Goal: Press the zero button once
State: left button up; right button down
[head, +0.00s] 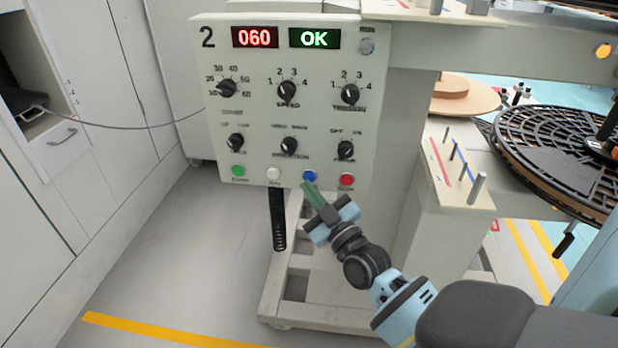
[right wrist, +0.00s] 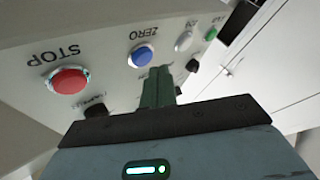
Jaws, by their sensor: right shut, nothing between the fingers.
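The zero button is the blue one (head: 309,176) in the bottom row of the control panel (head: 210,120). It also shows in the right wrist view (right wrist: 141,55), under the upside-down label ZERO. My right gripper (head: 307,187) is shut and empty, its green fingertips just below the blue button in the head view. In the right wrist view the fingertips (right wrist: 158,72) lie close beside the blue button; I cannot tell whether they touch the panel. The left gripper does not show.
The red STOP button (head: 347,179) sits right of the blue one, a white button (head: 273,173) and a green button (head: 238,170) to its left. Knobs fill the panel above. Displays (head: 255,37) read 060 and OK. A peg block (head: 462,185) and black disc (head: 550,150) stand right.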

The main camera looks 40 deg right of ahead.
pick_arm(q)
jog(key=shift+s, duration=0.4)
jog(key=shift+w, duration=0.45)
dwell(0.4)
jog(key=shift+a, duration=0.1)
pick_arm(e)
jog(key=shift+w+d, duration=0.1)
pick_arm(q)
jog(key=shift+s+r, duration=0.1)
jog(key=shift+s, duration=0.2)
pick_arm(e)
jog(key=shift+w+d, duration=0.2)
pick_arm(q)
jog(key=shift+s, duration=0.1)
